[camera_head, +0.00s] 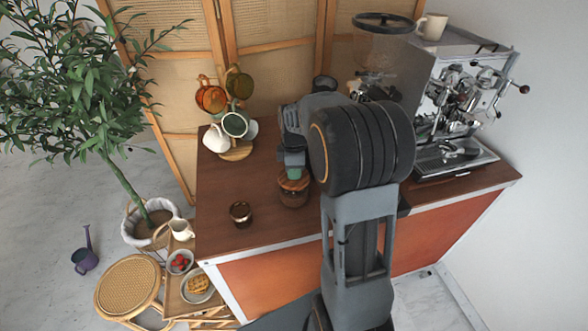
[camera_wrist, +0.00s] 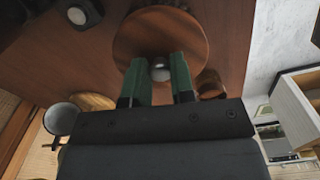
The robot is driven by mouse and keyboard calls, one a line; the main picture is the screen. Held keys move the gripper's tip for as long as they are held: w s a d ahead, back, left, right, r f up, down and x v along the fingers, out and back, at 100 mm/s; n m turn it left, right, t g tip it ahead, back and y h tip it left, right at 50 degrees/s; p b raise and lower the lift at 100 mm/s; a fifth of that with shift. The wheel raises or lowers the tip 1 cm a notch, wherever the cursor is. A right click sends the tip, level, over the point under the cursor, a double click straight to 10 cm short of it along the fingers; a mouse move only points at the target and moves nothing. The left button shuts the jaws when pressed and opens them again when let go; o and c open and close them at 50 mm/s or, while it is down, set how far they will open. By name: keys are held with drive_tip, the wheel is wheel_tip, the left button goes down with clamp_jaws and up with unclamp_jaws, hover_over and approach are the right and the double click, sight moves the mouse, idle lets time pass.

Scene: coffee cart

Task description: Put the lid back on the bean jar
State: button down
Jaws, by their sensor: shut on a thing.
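My gripper (camera_head: 292,168) is over the counter with its green fingers pointing down. In the wrist view my gripper (camera_wrist: 160,76) is shut on the pale round knob (camera_wrist: 160,70) of the lid. The lid is a flat round wooden disc (camera_wrist: 160,35), and it also shows in the head view (camera_head: 294,181). The bean jar (camera_head: 294,197), of brownish glass, stands upright directly below the lid in the head view. I cannot tell whether the lid touches the rim. In the wrist view the lid hides what is under it.
A small brown glass (camera_head: 241,213) stands left of the jar. A mug tree (camera_head: 236,151) with several mugs is behind left. An espresso machine (camera_head: 450,100) stands at the right. The wooden counter (camera_head: 225,185) is bare between the glass and the mug tree.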

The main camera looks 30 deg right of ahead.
drive_tip(key=c, duration=0.9)
unclamp_jaws()
drive_tip(key=shift+o, duration=0.4)
drive_tip(key=o, duration=0.4)
drive_tip(key=shift+r, duration=0.15)
drive_tip(key=shift+r+p, duration=2.7)
drive_tip(key=shift+r, duration=0.7)
clamp_jaws()
